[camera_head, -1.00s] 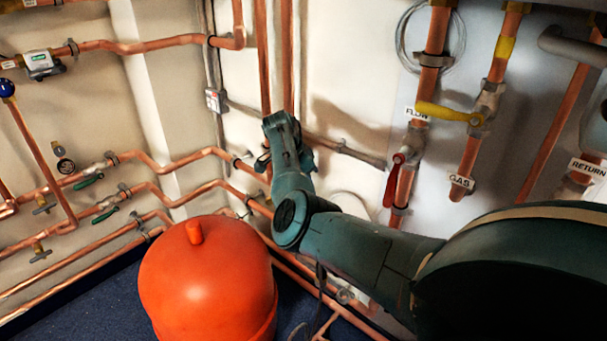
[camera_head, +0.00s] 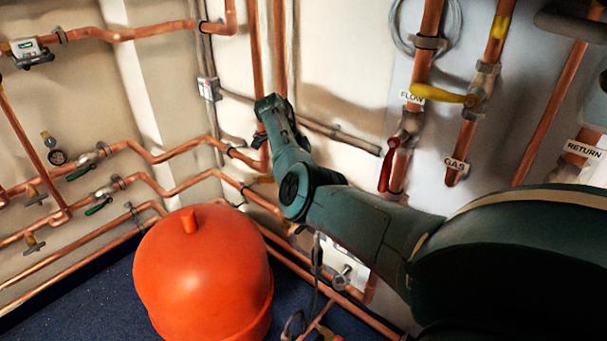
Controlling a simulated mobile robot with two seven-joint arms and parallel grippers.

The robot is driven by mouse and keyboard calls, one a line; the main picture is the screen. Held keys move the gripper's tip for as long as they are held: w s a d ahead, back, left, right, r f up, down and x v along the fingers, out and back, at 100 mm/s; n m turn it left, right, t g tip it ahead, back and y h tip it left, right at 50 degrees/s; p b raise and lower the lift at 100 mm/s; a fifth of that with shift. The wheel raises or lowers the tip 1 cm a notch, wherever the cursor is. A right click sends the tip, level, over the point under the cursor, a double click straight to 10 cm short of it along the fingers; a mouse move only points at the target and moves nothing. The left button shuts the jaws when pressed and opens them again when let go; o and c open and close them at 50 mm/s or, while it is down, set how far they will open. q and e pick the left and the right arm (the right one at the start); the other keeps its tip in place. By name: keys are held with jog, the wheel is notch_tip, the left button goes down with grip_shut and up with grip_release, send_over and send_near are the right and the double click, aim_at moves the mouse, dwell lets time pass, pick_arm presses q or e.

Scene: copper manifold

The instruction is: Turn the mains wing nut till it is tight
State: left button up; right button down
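I cannot pick out a wing nut labelled mains in the head view. Two small brass taps with flat grey handles, an upper one (camera_head: 36,196) and a lower one (camera_head: 33,244), are on the pipes at the far left. I cannot tell whether either is the mains wing nut. My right arm reaches in from the right, and its gripper end (camera_head: 262,138) is in the wall corner by two vertical copper pipes. The fingers are small, dark and mostly hidden by the arm, so their opening and any contact are unclear. My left gripper is out of view.
An orange-red tank (camera_head: 203,275) stands on the blue floor below the gripper. Copper pipes line both walls. A red lever (camera_head: 386,171) and a yellow lever (camera_head: 442,95) stick out near the FLOW (camera_head: 411,97) and GAS (camera_head: 455,164) labels. Open floor is left of the tank.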

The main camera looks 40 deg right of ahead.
jog(key=shift+s, duration=0.1)
dwell(0.4)
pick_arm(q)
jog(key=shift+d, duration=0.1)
pick_arm(e)
jog(key=c, duration=1.5)
grip_release()
jog(key=p+v, duration=0.1)
jog(key=v, duration=1)
jog(key=shift+r, duration=0.35)
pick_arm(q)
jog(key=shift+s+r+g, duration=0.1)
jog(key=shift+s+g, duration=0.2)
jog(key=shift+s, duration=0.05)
pick_arm(e)
jog(key=shift+v, duration=0.8)
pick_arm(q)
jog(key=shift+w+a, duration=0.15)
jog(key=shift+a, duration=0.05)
